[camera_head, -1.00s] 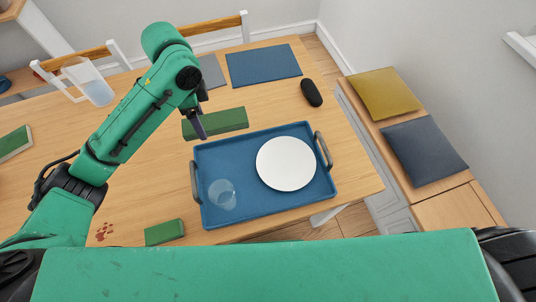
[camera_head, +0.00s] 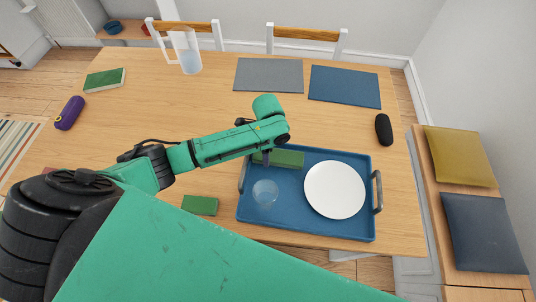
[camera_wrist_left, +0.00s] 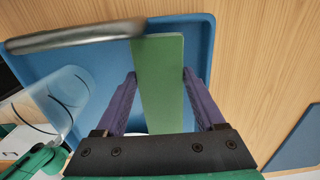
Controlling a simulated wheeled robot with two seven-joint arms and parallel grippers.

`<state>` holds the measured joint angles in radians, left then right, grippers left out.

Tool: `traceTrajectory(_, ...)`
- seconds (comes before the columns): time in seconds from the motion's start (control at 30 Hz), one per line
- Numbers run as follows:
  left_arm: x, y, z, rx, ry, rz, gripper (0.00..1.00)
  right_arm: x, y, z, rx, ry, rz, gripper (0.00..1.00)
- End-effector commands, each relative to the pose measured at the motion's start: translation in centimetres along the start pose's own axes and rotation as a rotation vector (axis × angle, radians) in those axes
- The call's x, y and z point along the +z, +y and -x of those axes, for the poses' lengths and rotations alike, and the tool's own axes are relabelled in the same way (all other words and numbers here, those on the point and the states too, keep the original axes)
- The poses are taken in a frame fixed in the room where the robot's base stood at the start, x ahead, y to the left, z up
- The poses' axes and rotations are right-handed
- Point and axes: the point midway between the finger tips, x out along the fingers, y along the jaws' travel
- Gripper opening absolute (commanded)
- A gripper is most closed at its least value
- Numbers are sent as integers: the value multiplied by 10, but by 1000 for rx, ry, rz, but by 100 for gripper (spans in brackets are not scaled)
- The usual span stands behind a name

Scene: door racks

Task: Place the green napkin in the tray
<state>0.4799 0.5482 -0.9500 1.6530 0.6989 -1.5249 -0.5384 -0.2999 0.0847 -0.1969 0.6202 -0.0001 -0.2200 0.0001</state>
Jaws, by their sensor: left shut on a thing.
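The green napkin (camera_head: 289,158), a long folded strip, is at the back left of the blue tray (camera_head: 292,217) in the head view. My left gripper (camera_head: 266,160) is shut on it. In the left wrist view, the purple fingers of the left gripper (camera_wrist_left: 158,88) flank the napkin (camera_wrist_left: 160,70), which overlaps the tray (camera_wrist_left: 198,45) beside its handle. I cannot tell whether the napkin touches the tray floor. My right gripper is not in view.
The tray also holds a white plate (camera_head: 334,190) and a clear glass (camera_head: 265,192). A smaller green block (camera_head: 200,205) lies left of the tray. A pitcher (camera_head: 187,52), placemats (camera_head: 268,75) and a black case (camera_head: 383,129) are farther back.

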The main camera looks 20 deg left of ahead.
Motion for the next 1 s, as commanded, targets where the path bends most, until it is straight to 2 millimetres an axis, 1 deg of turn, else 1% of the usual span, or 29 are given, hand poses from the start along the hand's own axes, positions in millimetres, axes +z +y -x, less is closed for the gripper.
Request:
traceTrajectory(0.03,0,1,-10,3,-2,1,18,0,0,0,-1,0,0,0)
traceTrajectory(0.13,0,0,-22,1,0,1,18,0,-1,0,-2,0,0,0)
traceTrajectory(0.43,0,0,-25,1,0,1,18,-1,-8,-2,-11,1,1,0)
traceTrajectory(0.47,0,0,-26,1,0,0,75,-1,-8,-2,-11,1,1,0)
traceTrajectory(0.5,0,0,-25,0,0,0,90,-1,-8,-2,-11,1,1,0)
traceTrajectory(0.53,0,0,-25,0,0,0,100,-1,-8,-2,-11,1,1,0)
traceTrajectory(0.73,0,0,-24,0,0,1,100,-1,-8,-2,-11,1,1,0)
traceTrajectory(0.83,0,0,-19,-1,0,1,100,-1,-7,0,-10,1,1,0)
traceTrajectory(0.87,0,0,-16,-1,0,0,100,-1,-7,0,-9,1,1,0)
traceTrajectory(0.93,0,-1,-4,-3,1,-1,100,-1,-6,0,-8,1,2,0)
traceTrajectory(1.0,0,-1,14,-3,2,-1,100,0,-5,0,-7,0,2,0)
